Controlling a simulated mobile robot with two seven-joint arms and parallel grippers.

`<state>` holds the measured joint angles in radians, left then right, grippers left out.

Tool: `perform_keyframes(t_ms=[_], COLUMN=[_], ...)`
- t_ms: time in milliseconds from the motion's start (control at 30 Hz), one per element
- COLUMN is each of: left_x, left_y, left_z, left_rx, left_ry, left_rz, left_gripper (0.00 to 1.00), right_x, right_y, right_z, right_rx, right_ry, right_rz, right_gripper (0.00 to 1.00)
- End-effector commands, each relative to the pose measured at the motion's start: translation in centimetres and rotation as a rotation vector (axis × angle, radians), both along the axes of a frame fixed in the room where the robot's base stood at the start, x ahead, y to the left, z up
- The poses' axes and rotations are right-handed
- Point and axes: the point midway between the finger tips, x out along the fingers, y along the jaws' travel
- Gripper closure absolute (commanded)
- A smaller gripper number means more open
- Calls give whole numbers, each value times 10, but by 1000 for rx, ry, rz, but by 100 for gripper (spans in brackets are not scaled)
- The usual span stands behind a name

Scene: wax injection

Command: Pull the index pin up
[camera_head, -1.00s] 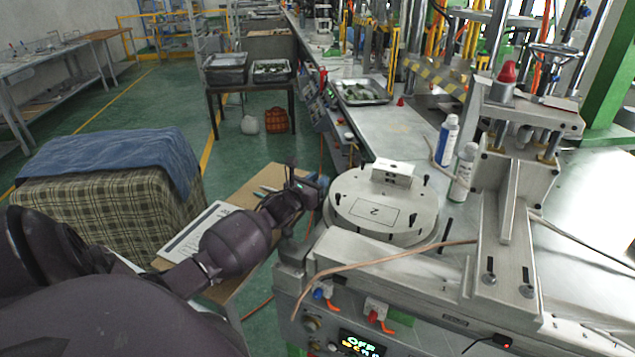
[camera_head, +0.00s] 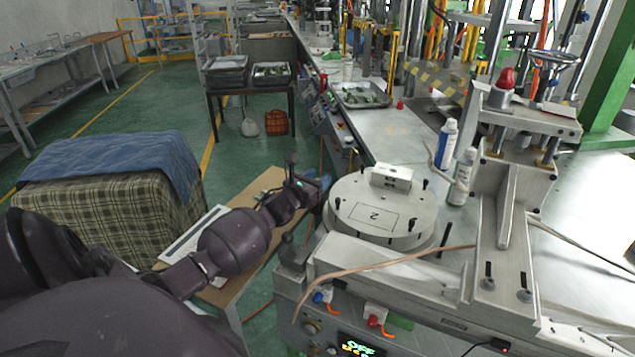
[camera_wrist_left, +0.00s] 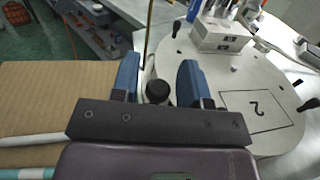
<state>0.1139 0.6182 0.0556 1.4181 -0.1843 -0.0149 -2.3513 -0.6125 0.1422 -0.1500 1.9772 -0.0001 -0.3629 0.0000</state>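My left gripper (camera_head: 318,184) is at the left edge of the round grey turntable plate (camera_head: 346,228), which carries a panel marked 2. In the left wrist view, the two blue fingers of the left gripper (camera_wrist_left: 157,80) stand apart. A black round knob, which looks like the index pin (camera_wrist_left: 158,91), sits between them beside the turntable (camera_wrist_left: 280,85), with a gap visible on each side. The knob is close to the gripper's dark palm bar, and its lower part is mostly hidden. In the head view I cannot make out the knob behind the gripper. My right gripper is not in view.
A white block (camera_head: 391,177) and several black pins stand on the turntable. Two bottles (camera_head: 447,143) stand behind it. A metal press frame (camera_head: 510,200) rises at the right. A copper-coloured hose (camera_head: 385,265) crosses the front. A cardboard-topped table (camera_head: 240,285) lies below my left arm.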

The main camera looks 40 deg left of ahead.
Motion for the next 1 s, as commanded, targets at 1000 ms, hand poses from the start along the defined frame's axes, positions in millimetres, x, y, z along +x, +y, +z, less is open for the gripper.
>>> perform_keyframes(t_ms=[1000], left_x=[-92], left_y=[-10], left_z=[-4], left_rx=[0], left_ry=[6], left_rz=[0], left_gripper=[53], right_x=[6], right_y=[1], right_z=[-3], right_rx=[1], right_ry=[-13], right_rz=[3], right_gripper=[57])
